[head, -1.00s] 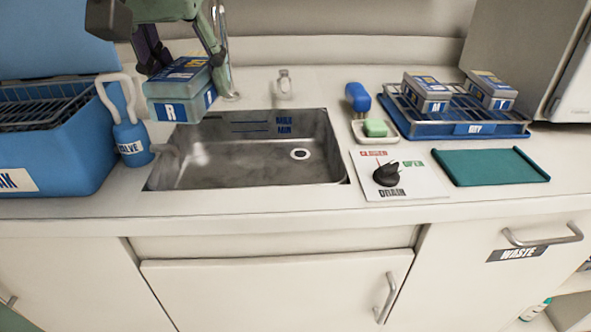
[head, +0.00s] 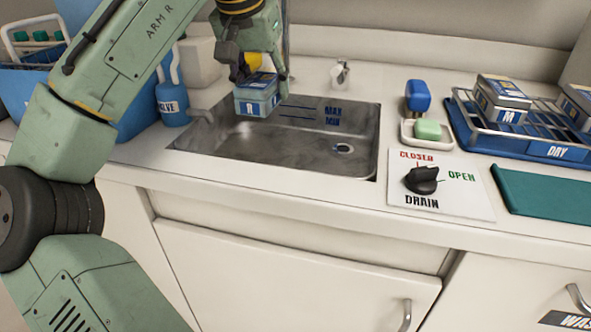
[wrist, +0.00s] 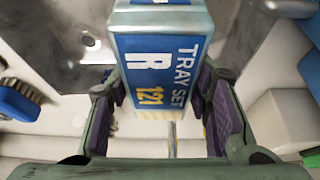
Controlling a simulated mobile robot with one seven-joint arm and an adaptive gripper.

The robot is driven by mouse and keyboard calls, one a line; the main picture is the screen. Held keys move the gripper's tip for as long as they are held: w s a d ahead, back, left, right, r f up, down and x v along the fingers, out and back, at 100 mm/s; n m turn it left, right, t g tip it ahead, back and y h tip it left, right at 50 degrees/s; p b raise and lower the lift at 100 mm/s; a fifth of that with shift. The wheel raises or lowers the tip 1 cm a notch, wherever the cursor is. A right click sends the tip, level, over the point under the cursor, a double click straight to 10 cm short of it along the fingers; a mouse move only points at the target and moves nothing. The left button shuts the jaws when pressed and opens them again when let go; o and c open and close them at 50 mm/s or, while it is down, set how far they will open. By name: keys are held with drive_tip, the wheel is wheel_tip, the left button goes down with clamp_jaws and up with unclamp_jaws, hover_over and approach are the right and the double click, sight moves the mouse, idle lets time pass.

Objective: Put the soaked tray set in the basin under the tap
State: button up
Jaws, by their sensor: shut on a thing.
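The tray set (head: 257,97) is a pale box with a blue label marked R; its label reads "TRAY SET R 121" in the wrist view (wrist: 160,70). My gripper (head: 262,78) is shut on it, with a finger on each side, and it also shows in the wrist view (wrist: 165,110). The box hangs over the back left part of the steel basin (head: 240,155). The gap below it is hard to judge. The basin's drain hole is open to view.
A drain knob (head: 421,180) at the basin's right points towards OPEN. A soap dish (head: 425,133) with green soap and a blue brush (head: 417,95) stand near it. A blue rack marked DAY (head: 560,152) holds boxes. A blue bottle (head: 172,103) stands left of the basin.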

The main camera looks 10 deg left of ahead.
sight(241, 86)
drive_tip(key=shift+w+a+f, duration=0.2)
drive_tip(key=shift+a+f, duration=0.3)
drive_tip(key=shift+f, duration=0.05)
drive_tip(key=shift+w+a+f, duration=0.2)
drive_tip(key=shift+a+f, duration=0.3)
wheel_tip(241, 86, down, 5)
drive_tip(key=shift+f+b, duration=0.2)
drive_tip(key=shift+b, duration=0.4)
drive_tip(key=shift+f, duration=2.05)
drive_tip(key=shift+f+b, duration=0.2)
drive_tip(key=shift+b, duration=0.1)
drive_tip(key=o, duration=1.4)
drive_tip(key=shift+c, duration=0.2)
drive_tip(key=shift+r, duration=0.15)
drive_tip(key=v, duration=0.6)
drive_tip(key=p+v, duration=0.1)
drive_tip(key=v, duration=0.5)
drive_tip(key=shift+d+r, duration=0.1)
drive_tip(key=shift+d, duration=0.05)
